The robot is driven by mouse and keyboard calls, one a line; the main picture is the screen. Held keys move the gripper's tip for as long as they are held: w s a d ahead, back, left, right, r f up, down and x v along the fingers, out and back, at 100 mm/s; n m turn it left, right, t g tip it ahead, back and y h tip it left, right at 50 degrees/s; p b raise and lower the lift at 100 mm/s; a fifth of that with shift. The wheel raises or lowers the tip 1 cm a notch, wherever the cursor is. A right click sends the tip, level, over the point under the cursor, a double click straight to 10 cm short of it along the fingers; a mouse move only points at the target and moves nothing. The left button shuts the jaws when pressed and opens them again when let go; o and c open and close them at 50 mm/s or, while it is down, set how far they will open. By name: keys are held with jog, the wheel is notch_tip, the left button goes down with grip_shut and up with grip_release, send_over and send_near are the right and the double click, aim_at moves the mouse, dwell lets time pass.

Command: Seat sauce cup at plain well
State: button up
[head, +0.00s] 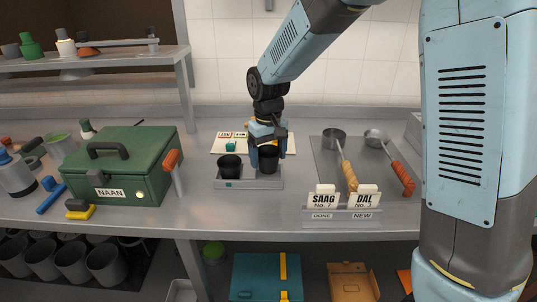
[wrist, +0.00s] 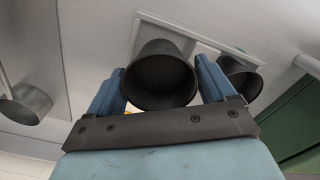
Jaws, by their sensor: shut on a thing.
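My gripper (head: 268,150) points down over the right side of a small grey tray (head: 250,184) and is shut on a black cup (head: 268,162). In the wrist view this cup (wrist: 160,78) sits between the two blue fingers. The cup is upright at the tray's right place, which has no coloured mark on its front. I cannot tell whether its base touches the tray. A second black cup (head: 230,167) stands in the left place, above a teal mark on the tray front. It also shows in the wrist view (wrist: 240,78), beside the right finger.
A white board (head: 222,151) with small cards and a teal piece lies behind the tray. A green NAAN box (head: 122,165) stands left. Ladles lie on a metal sheet (head: 325,165) at the right, behind the SAAG (head: 324,199) and DAL (head: 366,199) cards.

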jog(key=shift+f, duration=1.35)
dwell(0.4)
jog(key=o, duration=0.9)
jog(key=shift+r, duration=4)
jog(key=shift+r, duration=0.1)
